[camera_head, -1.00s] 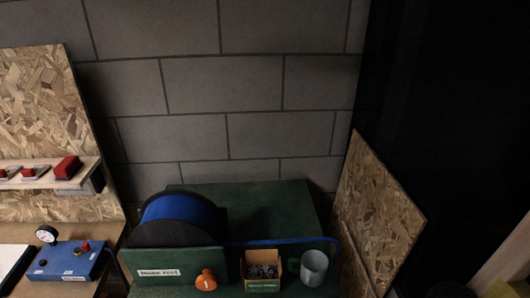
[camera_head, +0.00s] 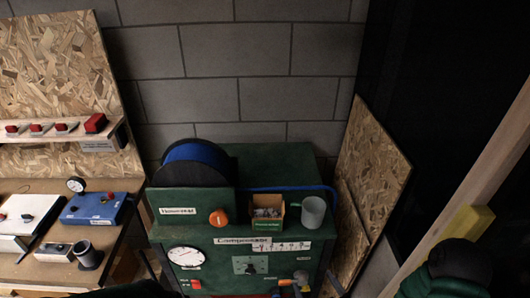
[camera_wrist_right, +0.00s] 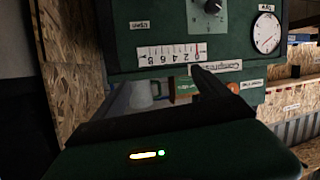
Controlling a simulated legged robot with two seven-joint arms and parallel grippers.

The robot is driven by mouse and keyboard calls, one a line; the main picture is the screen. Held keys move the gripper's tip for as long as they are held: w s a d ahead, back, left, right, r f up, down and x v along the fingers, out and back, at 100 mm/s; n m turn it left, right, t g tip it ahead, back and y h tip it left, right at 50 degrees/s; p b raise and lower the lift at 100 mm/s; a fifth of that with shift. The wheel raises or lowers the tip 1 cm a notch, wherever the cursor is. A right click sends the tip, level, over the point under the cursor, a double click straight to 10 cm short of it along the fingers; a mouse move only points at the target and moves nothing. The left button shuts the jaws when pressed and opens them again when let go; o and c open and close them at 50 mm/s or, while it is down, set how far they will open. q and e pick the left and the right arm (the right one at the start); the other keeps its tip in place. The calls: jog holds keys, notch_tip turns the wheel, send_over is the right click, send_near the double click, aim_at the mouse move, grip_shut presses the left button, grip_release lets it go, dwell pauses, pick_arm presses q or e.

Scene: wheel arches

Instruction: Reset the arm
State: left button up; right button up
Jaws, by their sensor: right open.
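My right gripper (camera_wrist_right: 155,88) shows in the right wrist view. Its two dark fingers stand apart with nothing between them. The wrist view is upside down and faces the front of the green compressor (camera_wrist_right: 118,42), at some distance past the fingers. In the head view a dark rounded part of my right arm (camera_head: 458,268) shows at the lower right, right of the compressor (camera_head: 200,235); the fingers cannot be made out there. My left gripper is not in view.
On the compressor are a hose reel (camera_head: 190,165), an orange knob (camera_head: 219,218), a small box (camera_head: 268,214) and a grey mug (camera_head: 312,212). A workbench (camera_head: 40,185) with a blue box (camera_head: 97,208) is at left. A chipboard panel (camera_head: 375,165) leans at right.

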jog(key=s+d+f+g+h+b, duration=0.2)
jog(key=s+d+f+g+h, duration=0.1)
jog(key=d+g, duration=0.3)
jog(key=s+r+m+g+b, duration=0.1)
jog(key=s+r+m+g, duration=0.3)
jog(key=s, duration=0.4)
jog(key=shift+a+r+g+h, duration=0.15)
jog(key=shift+r+g+h, duration=0.25)
jog(key=shift+r+g, duration=0.3)
jog(key=shift+s+r, duration=0.15)
jog(key=shift+s, duration=0.1)
jog(key=shift+a, duration=0.1)
